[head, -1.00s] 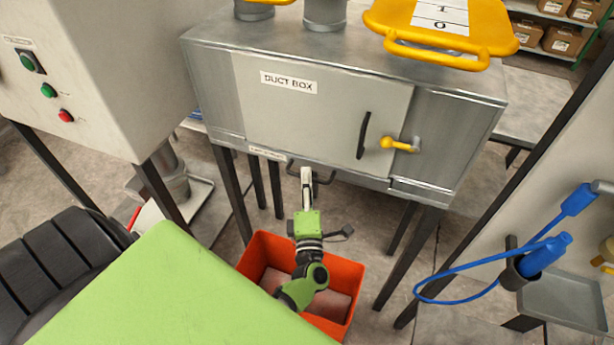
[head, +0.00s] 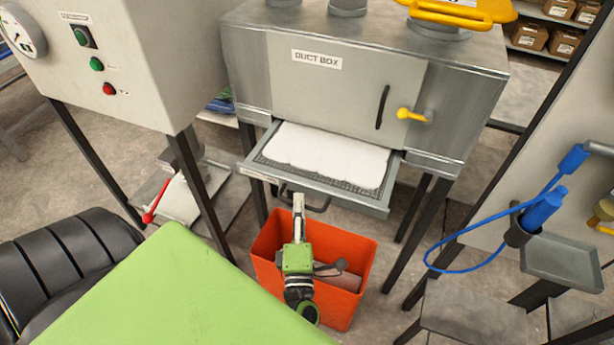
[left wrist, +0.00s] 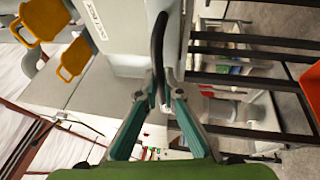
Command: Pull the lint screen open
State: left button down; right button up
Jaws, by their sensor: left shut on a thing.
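The lint screen (head: 325,158) is a shallow grey drawer with a mesh floor, pulled out from under the duct box (head: 340,90). A thick white sheet of lint lies on its mesh. My left gripper (head: 298,200) is shut on the screen's dark bar handle (head: 318,207) at the drawer's front. The left wrist view shows the dark handle (left wrist: 158,50) between the two fingers (left wrist: 163,92). The box's door above is shut, with a black handle and a yellow latch (head: 412,115). My right gripper is not in view.
An orange bin (head: 345,305) stands on the floor below the drawer, partly behind my left arm. A control cabinet (head: 130,60) is at the left. A panel with a blue hose tool (head: 545,210) is at the right. A green surface (head: 170,300) fills the lower left.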

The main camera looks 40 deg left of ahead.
pick_arm(q)
jog(key=s+d, duration=0.1)
jog(key=s, duration=0.6)
jog(key=shift+d, duration=0.3)
jog(key=c, duration=2.2)
grip_release()
jog(key=shift+r, duration=0.1)
jog(key=shift+o, duration=0.2)
jog(key=v, duration=1.2)
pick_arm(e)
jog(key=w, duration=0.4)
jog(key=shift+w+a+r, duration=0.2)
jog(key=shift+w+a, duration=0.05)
